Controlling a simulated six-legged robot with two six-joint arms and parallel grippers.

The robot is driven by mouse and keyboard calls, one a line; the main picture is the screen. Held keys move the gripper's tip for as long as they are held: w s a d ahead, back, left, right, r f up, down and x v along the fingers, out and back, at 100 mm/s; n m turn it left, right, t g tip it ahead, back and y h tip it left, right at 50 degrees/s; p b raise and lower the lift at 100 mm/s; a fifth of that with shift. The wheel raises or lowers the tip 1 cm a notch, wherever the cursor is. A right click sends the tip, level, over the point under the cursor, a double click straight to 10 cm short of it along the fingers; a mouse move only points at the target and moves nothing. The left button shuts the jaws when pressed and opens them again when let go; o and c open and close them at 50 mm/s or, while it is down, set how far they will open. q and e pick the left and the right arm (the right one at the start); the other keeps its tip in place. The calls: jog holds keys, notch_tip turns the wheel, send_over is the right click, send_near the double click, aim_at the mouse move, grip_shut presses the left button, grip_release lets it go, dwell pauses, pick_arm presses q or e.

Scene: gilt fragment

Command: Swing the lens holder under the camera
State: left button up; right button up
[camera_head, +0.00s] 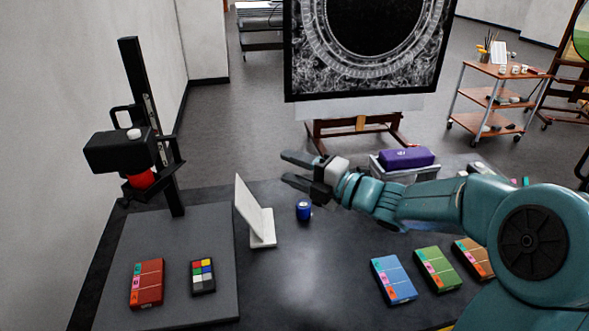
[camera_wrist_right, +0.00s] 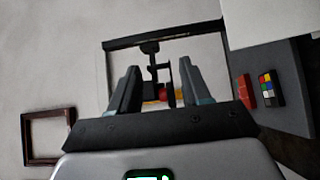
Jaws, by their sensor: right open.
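A black camera (camera_head: 122,150) is mounted on an upright black column (camera_head: 150,120) at the left. A red round part (camera_head: 141,180) sits just under the camera, with a dark piece around or below it. I cannot tell which of these is the lens holder. My right gripper (camera_head: 288,167) is open and empty above the table, to the right of the camera stand, pointing left. In the right wrist view, the gripper (camera_wrist_right: 159,72) has its fingers apart, and the red part (camera_wrist_right: 163,92) shows small between them, farther off. My left gripper is not in view.
A grey base board (camera_head: 185,260) holds a red box (camera_head: 147,284) and a colour chart (camera_head: 203,276). A white angled panel (camera_head: 254,212) and a blue jar (camera_head: 303,209) stand between the board and my right arm. Blue (camera_head: 393,279), green (camera_head: 438,268) and orange boxes lie at the right.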

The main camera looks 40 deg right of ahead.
grip_shut()
jog(key=d+f+m+g+h, duration=0.1)
jog(key=d+f+m+h, duration=0.1)
jog(key=d+m+h, duration=0.8)
jog(key=m+g+y+b, duration=0.1)
jog(key=m+y+b, duration=0.1)
jog(key=m+y, duration=0.65)
send_near(125, 206)
jog(key=shift+n+y, duration=0.55)
jog(key=shift+y, duration=0.4)
jog(key=x, duration=0.2)
jog(key=b+x, duration=0.1)
jog(key=d+b+x, duration=0.1)
jog(key=x, duration=0.1)
jog(key=shift+w+f, duration=0.3)
jog(key=shift+w, duration=0.1)
jog(key=shift+w+a, duration=0.15)
jog(key=shift+w, duration=0.35)
